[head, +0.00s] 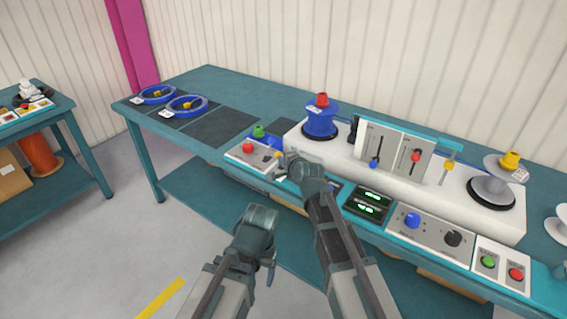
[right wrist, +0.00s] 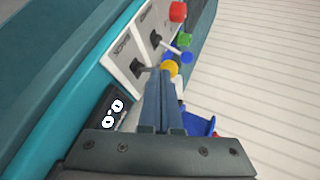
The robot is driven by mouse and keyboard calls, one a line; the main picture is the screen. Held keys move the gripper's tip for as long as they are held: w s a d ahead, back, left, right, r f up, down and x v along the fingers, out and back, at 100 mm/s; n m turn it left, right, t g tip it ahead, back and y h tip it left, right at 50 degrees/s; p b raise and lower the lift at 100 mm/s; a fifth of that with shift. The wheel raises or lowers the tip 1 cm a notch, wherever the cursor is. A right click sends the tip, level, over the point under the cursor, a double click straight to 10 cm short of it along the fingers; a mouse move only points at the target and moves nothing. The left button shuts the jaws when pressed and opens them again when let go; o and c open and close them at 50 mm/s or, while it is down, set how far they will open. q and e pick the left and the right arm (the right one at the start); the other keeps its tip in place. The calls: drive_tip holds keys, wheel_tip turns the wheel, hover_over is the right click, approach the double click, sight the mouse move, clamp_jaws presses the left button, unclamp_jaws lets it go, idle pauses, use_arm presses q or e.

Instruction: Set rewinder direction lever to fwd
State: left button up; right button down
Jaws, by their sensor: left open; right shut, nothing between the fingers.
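A white control panel (head: 240,155) sits at the table's front edge; it also shows in the right wrist view (right wrist: 125,60). Two levers stand on it there: a nearer one with a dark base (right wrist: 138,68), its stalk running toward a yellow knob (right wrist: 170,67), and a farther one (right wrist: 156,38) with a blue knob (right wrist: 187,57). Their labels are too small to read, so I cannot tell the direction setting. My right gripper (right wrist: 165,80) is shut and empty, its tips at the yellow knob; contact is unclear. My left gripper (head: 268,255) is open, low before the table.
A red button (head: 247,147) and a green knob (head: 258,131) are close by. A blue reel (head: 320,122) stands on the white machine (head: 455,190) to the right. A dark display (head: 368,203) lies along the front. Blue rings (head: 186,106) lie at the far left.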

drive_tip(key=shift+w+d+r+g+p, duration=0.2)
drive_tip(key=shift+r+g+p, duration=0.1)
drive_tip(key=shift+p, duration=0.25)
drive_tip(key=shift+w+m+p, duration=0.15)
drive_tip(key=shift+m+p, duration=0.15)
drive_tip(key=shift+p, duration=0.05)
drive_tip(key=shift+w+d+r+m+g+y+p, duration=0.3)
drive_tip(key=shift+w+d+r+g+y+p, duration=0.15)
drive_tip(key=shift+p, duration=0.45)
drive_tip(key=shift+w+d+r+m+g+y+p, duration=0.2)
drive_tip(key=shift+w+d+m+g+y+p, duration=0.1)
drive_tip(key=shift+w+g+p, duration=0.35)
drive_tip(key=shift+w+d+r+m+g+y+p, duration=0.1)
drive_tip(key=shift+w+d+m+g+y+p, duration=0.15)
drive_tip(key=shift+w+d+m+g+p, duration=0.3)
drive_tip(key=shift+w+d+m+g+y+p, duration=0.4)
drive_tip(key=shift+w+g+y, duration=0.1)
drive_tip(key=shift+w+g, duration=0.15)
drive_tip(key=shift+s+a, duration=0.1)
drive_tip(key=shift+s, duration=0.15)
